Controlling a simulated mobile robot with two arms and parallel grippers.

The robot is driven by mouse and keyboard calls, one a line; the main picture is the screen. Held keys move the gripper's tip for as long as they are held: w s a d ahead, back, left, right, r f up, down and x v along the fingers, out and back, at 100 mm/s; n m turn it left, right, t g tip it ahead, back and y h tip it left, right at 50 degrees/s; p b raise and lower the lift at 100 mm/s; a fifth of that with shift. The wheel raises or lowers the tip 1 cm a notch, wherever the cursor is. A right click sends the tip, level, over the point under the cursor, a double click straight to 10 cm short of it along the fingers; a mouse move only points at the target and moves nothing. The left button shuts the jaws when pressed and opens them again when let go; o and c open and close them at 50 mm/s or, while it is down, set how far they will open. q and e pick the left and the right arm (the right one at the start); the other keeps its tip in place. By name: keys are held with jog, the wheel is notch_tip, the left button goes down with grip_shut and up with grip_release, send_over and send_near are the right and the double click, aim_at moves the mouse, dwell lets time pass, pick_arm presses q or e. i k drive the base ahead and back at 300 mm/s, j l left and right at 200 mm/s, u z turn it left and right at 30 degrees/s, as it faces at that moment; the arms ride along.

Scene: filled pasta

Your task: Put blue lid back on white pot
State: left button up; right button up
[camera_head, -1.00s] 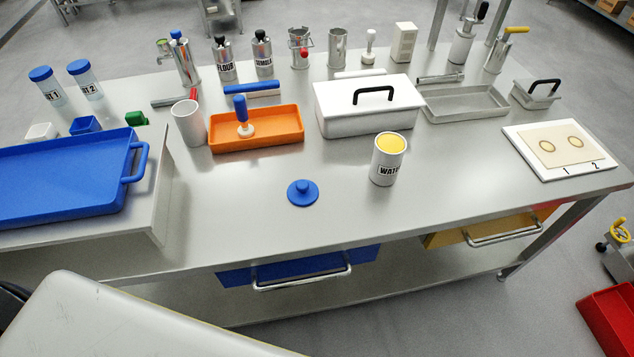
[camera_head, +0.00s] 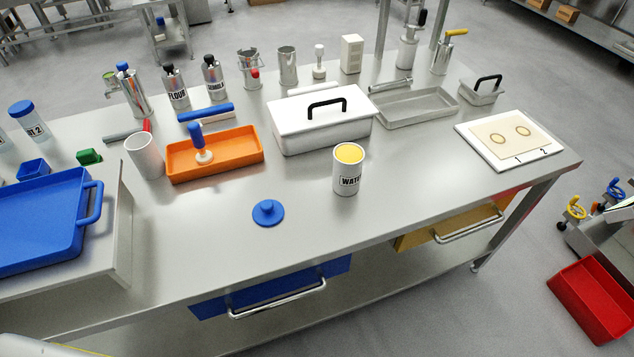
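The blue lid (camera_head: 268,213), a round disc with a knob, lies flat on the steel table near its front edge. A white pot (camera_head: 144,156), a plain open cylinder, stands upright left of the orange tray. Another white pot labelled WATER (camera_head: 346,177) stands upright right of the lid, with yellow contents showing at its open top. The lid is apart from both pots. Neither of my grippers is in view.
The orange tray (camera_head: 244,152) holds a blue-handled tool. A white box with a black handle (camera_head: 362,131) stands behind the WATER pot. A blue tray (camera_head: 30,262) is at left. The table (camera_head: 370,232) is clear around the lid.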

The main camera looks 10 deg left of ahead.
aim_at(347, 157)
jog(key=i+l+u, duration=0.15)
jog(key=u, duration=0.25)
jog(key=i+l+u, duration=0.15)
jog(key=l+u, duration=0.2)
jog(key=i+l+u, duration=0.1)
jog(key=l+u, duration=0.15)
jog(key=u, duration=0.15)
jog(key=l+u, duration=0.35)
